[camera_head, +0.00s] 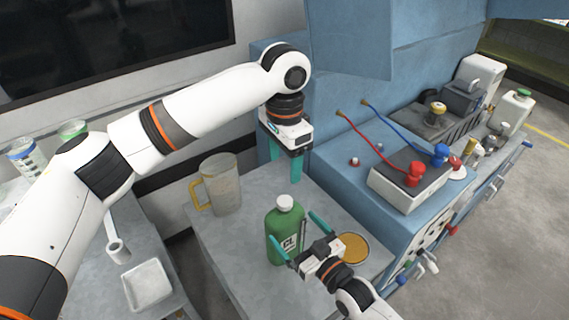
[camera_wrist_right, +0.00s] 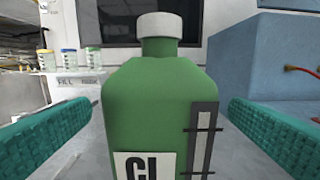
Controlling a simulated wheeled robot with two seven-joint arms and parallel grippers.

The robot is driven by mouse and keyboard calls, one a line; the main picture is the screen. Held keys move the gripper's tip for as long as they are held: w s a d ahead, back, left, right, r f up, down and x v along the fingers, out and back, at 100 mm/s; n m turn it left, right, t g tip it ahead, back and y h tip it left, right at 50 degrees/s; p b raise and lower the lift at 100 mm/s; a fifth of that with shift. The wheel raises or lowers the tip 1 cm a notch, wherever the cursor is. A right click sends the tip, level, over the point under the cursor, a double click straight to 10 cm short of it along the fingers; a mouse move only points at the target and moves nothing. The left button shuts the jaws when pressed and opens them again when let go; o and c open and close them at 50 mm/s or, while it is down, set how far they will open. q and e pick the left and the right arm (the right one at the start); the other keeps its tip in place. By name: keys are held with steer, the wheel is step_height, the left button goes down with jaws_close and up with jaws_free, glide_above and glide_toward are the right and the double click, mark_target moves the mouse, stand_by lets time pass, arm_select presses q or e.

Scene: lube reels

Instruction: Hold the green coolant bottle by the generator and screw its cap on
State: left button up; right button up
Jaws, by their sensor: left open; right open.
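The green coolant bottle (camera_head: 284,234) stands upright on the grey bench in the head view. It also fills the middle of the right wrist view (camera_wrist_right: 158,100). A white cap (camera_head: 285,202) sits on its neck; how tightly it is screwed on cannot be told. My right gripper (camera_head: 296,240) is open, with its teal fingers on either side of the bottle. In the right wrist view, gaps show between both fingers and the bottle. My left gripper (camera_head: 285,172) is open and empty, pointing down behind the bottle, apart from the cap. The blue generator (camera_head: 330,225) stands to the right.
A clear jug with a yellow handle (camera_head: 222,184) stands left of the bottle. A round orange-yellow disc (camera_head: 354,247) lies just right of my right gripper. A battery with red and blue cables (camera_head: 409,180) sits on the generator's ledge. A white tray (camera_head: 147,286) lies at lower left.

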steer(key=v, duration=0.7)
steer(key=shift+b, duration=0.45)
